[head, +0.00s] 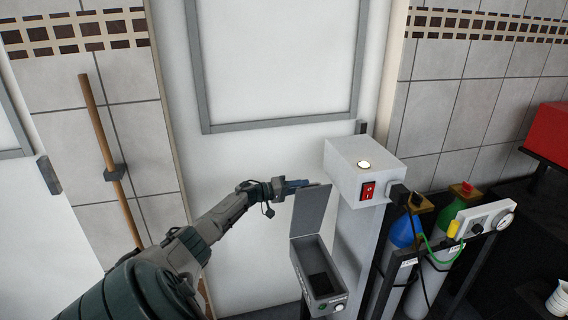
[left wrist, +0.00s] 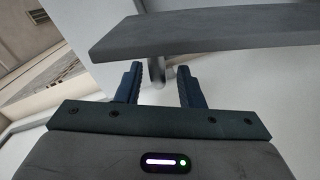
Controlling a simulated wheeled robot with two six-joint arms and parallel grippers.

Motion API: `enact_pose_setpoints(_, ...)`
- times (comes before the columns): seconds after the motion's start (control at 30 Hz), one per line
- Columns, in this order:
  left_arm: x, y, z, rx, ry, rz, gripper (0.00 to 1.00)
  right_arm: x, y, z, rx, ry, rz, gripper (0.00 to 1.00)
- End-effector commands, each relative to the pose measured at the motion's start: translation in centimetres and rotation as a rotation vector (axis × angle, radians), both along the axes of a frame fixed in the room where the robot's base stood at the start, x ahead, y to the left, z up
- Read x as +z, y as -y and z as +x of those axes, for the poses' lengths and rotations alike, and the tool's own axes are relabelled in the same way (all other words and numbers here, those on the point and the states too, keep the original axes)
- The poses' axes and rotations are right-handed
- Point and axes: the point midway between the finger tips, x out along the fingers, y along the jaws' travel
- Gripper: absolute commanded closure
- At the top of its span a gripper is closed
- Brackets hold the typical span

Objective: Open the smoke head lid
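The smoke head lid (head: 311,212) is a flat grey plate standing nearly upright at the back of a grey open-topped box (head: 327,287). The box's dark inside shows. My left gripper (head: 298,184) is at the lid's upper left edge in the head view; I cannot tell whether it touches. In the left wrist view, my left gripper (left wrist: 158,78) has its two dark fingers spread with nothing clearly between them. A grey slab, seemingly the lid (left wrist: 210,34), lies just beyond the fingertips. My right gripper is not in view.
A white box with a red switch (head: 368,190) tops a post right of the lid. Gas cylinders (head: 406,233) stand further right, with cables. A wooden pole (head: 108,150) leans at the left. A white door (head: 275,60) is behind.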

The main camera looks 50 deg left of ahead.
Motion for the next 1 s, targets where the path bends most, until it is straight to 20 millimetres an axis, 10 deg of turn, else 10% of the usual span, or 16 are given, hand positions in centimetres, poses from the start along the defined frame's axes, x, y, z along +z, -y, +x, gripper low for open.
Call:
enact_pose_setpoints(0.4,-0.2,-2.5,-6.0,-0.002,-0.002,0.002,0.66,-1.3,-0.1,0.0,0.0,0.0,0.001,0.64)
enact_pose_setpoints(1.0,0.0,-3.0,-7.2,0.0,0.0,-0.001,0.66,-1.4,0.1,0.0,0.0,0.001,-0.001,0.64)
